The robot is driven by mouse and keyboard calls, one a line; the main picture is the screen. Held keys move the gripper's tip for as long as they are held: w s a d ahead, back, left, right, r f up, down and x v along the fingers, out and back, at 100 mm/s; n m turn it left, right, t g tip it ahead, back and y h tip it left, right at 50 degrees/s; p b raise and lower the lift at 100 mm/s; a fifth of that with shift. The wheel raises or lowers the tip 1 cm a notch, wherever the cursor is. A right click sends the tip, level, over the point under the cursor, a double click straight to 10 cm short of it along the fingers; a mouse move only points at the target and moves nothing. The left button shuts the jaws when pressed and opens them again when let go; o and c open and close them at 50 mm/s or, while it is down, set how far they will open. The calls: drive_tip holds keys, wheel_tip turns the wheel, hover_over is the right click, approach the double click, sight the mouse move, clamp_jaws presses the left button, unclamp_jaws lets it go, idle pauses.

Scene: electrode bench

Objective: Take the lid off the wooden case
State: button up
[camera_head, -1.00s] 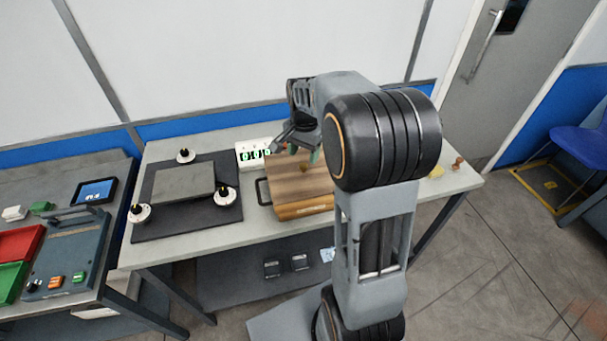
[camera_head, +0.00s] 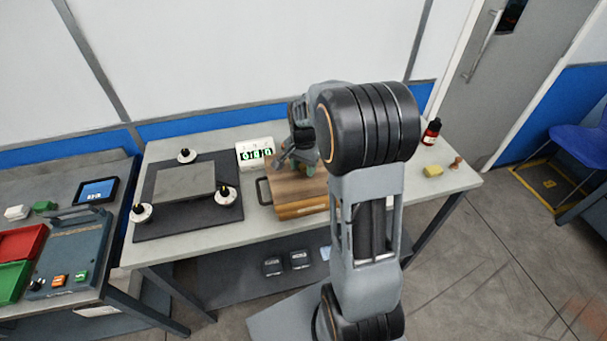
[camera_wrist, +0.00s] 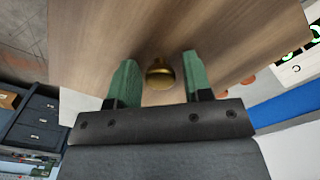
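The wooden case (camera_head: 302,210) stands on the bench with its lid (camera_head: 290,186) on top and a dark handle at its left side. In the wrist view the lid (camera_wrist: 220,40) fills much of the picture, with a round brass knob (camera_wrist: 159,73) on it. My gripper (camera_wrist: 158,72) is open, its two green fingers on either side of the knob with a gap on each side. In the head view my gripper (camera_head: 302,168) is low over the lid, and my arm hides part of the case's right side.
A small display (camera_head: 255,153) stands behind the case at left. A dark mat (camera_head: 170,228) with a grey plate (camera_head: 185,182) and knobbed round pieces lies further left. A red bottle (camera_head: 431,132), a yellow block (camera_head: 433,171) and a stamp-like piece (camera_head: 455,163) stand at the right end.

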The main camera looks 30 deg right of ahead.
clamp_jaws()
drive_tip(key=shift+r, duration=0.15)
